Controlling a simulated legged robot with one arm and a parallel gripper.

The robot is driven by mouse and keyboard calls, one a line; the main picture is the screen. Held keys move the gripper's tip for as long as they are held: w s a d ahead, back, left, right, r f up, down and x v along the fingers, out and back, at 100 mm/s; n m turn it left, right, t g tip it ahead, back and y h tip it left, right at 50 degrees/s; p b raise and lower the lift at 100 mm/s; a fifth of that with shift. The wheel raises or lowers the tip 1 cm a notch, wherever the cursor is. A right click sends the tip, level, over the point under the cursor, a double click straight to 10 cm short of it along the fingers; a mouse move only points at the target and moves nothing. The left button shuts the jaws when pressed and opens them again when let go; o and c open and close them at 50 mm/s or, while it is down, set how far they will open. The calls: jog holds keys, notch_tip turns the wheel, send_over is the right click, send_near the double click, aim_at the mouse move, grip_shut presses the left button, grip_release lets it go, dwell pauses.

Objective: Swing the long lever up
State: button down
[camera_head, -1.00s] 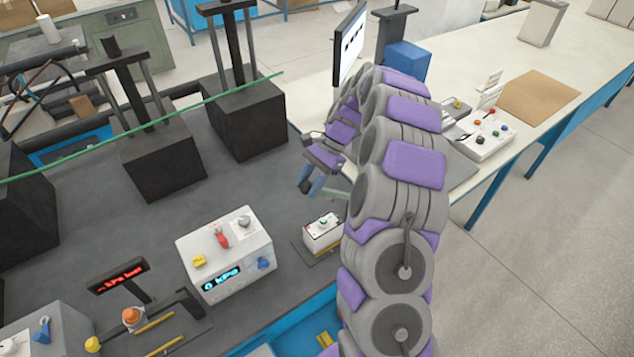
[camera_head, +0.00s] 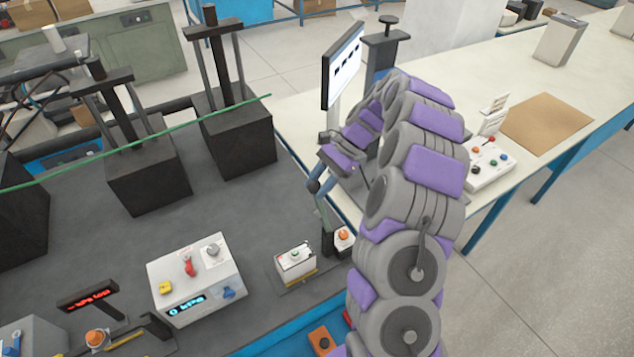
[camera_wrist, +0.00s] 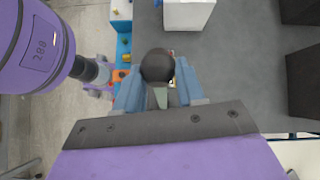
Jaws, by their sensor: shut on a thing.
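The long lever (camera_head: 321,212) is a thin pale grey-green bar. In the head view it rises steeply from a dark upright bracket (camera_head: 328,238) to my gripper (camera_head: 316,187). My gripper has blue fingers and is shut on the lever's upper end. In the wrist view a dark round knob (camera_wrist: 158,65) sits between the two blue fingers of my gripper (camera_wrist: 158,82), with a pale piece of the lever (camera_wrist: 161,98) just below it. My arm partly hides the lever's base.
A monitor (camera_head: 343,65) stands behind my gripper. Black block-shaped units (camera_head: 235,130) stand at the back left.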

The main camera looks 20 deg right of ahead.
jog(key=shift+w+d+f, duration=0.1)
jog(key=shift+d, duration=0.6)
jog(key=c, duration=1.1)
grip_release()
jog(key=shift+a, duration=0.1)
jog(key=shift+c, duration=0.2)
jog(key=o, duration=0.4)
jog(key=shift+w+d, duration=0.1)
jog(key=shift+d, duration=0.2)
jog(key=shift+o, duration=0.2)
